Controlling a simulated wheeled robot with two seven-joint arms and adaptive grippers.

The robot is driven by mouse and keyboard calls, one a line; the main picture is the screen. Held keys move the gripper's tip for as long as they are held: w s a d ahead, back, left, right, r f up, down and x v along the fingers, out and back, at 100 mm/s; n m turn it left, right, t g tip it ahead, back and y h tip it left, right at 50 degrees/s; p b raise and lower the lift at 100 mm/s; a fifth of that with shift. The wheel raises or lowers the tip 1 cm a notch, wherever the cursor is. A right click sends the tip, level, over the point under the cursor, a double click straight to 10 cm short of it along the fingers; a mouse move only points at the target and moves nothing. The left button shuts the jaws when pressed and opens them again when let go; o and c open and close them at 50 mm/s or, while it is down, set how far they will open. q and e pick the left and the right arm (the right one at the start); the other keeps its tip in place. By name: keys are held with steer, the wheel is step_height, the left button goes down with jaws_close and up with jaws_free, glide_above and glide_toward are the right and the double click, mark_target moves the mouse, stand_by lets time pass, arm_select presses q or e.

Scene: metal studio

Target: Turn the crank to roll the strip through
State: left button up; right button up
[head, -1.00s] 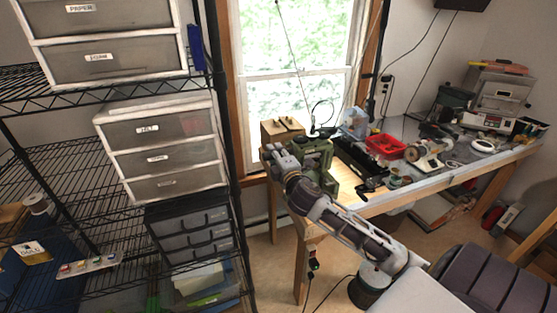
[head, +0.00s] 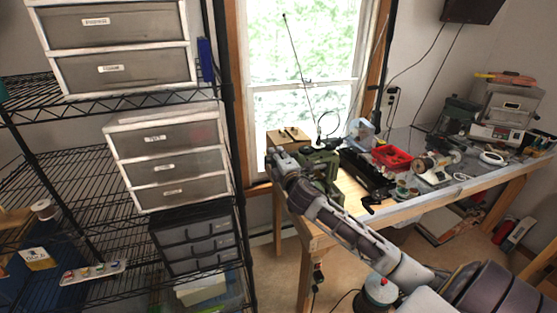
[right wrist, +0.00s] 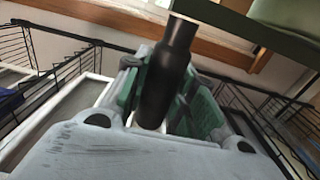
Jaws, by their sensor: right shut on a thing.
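The green rolling mill (head: 324,168) stands at the near left corner of the workbench, partly hidden by my right arm. Its green body also shows at the top right of the right wrist view (right wrist: 300,15). My right gripper (head: 276,158) is at the mill's left side. In the right wrist view its green-padded fingers are shut around the black crank handle (right wrist: 166,80), which stands tilted between them. The handle is hidden in the head view. I cannot make out the strip. My left gripper is not in view.
A wire shelf (head: 75,205) with drawer units stands close on the left. On the workbench (head: 430,204) are a wooden block (head: 289,136), a black device (head: 366,172), a red tray (head: 392,158) and several tools. A window is behind the mill.

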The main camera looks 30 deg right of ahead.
steer(key=x, duration=0.7)
steer(key=shift+w, duration=0.2)
steer(key=shift+w+f, duration=0.1)
steer(key=shift+f, duration=0.1)
